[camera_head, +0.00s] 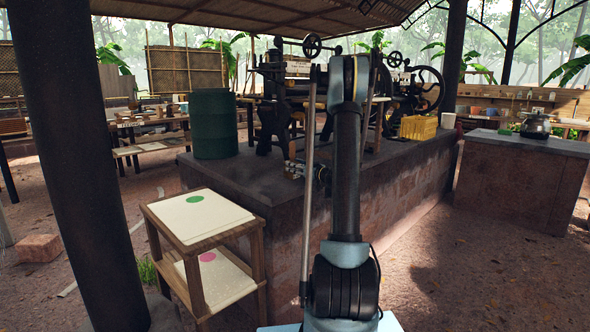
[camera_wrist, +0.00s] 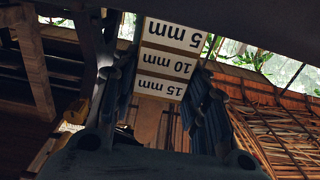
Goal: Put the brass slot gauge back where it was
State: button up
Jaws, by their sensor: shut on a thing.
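In the wrist view my gripper (camera_wrist: 158,108) has its two blue-padded fingers on either side of the middle.
The roller machine (camera_head: 275,95) stands on a long stone plinth (camera_head: 410,165). A green drum (camera_head: 213,123) and a yellow crate (camera_head: 418,127) also stand on it. A two-tier wooden stand (camera_head: 205,215) is at the left front. The earth floor at right is clear.

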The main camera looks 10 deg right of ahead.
jog(key=o, duration=1.3)
